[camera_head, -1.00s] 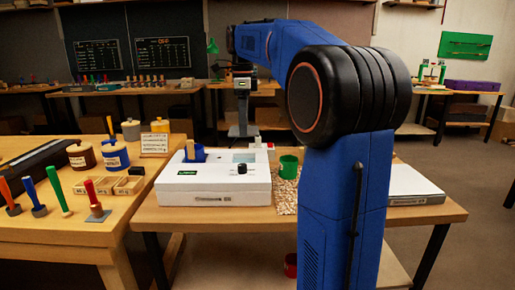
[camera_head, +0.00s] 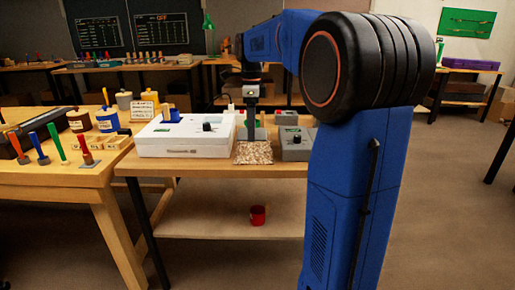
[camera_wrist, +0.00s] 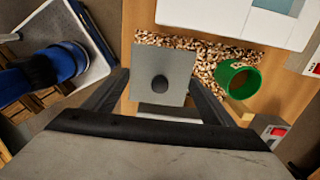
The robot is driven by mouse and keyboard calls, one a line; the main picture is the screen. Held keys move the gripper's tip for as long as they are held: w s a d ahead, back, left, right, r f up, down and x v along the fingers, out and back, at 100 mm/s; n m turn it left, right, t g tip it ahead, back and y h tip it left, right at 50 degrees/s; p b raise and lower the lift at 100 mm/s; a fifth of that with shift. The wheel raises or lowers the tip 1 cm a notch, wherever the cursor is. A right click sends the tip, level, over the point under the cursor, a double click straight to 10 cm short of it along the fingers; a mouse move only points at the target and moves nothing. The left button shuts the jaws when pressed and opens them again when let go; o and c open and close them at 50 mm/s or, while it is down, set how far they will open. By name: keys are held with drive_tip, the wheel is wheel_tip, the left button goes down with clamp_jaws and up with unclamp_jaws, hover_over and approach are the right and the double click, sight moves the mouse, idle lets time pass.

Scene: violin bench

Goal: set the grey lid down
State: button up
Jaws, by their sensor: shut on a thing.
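The grey lid (camera_wrist: 177,62) is a flat square plate with a dark round knob, seen from above in the wrist view. My gripper (camera_wrist: 160,85) is shut on it, with one dark finger on each side. The lid is over a speckled mat (camera_wrist: 205,65); the gap beneath it cannot be judged. A green mug (camera_wrist: 238,79) is just right of the lid, beside my right finger. In the head view my gripper (camera_head: 251,112) is above the bench, over the back part of the mat (camera_head: 253,153).
A white instrument (camera_head: 180,146) stands left of the mat and a grey box with a knob (camera_head: 296,152) right of it. A red mug (camera_head: 257,215) is on the lower shelf (camera_head: 200,210). The wooden table (camera_head: 40,168) at left holds jars and upright tools.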

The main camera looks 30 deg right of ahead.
sight(252, 155)
drive_tip(key=shift+f, duration=3.85)
drive_tip(key=o, duration=1.1)
drive_tip(key=shift+f, duration=0.1)
drive_tip(key=shift+c, duration=0.2)
wheel_tip(252, 155, up, 12)
drive_tip(key=shift+r, duration=0.15)
drive_tip(key=s+a+f+n+t, duration=0.1)
drive_tip(key=s+a+f+n, duration=0.4)
drive_tip(key=s+n, duration=0.3)
drive_tip(key=s+a+f+n+t, duration=0.2)
drive_tip(key=s+a+f+n, duration=0.3)
drive_tip(key=s+f+n, duration=0.3)
drive_tip(key=s+a+f+n+t, duration=0.1)
drive_tip(key=s+a+f+n, duration=0.4)
drive_tip(key=s, duration=0.9)
drive_tip(key=f+n, duration=0.1)
drive_tip(key=n, duration=0.2)
drive_tip(key=shift+a+f+n+t, duration=0.2)
drive_tip(key=shift+a+n+t, duration=0.2)
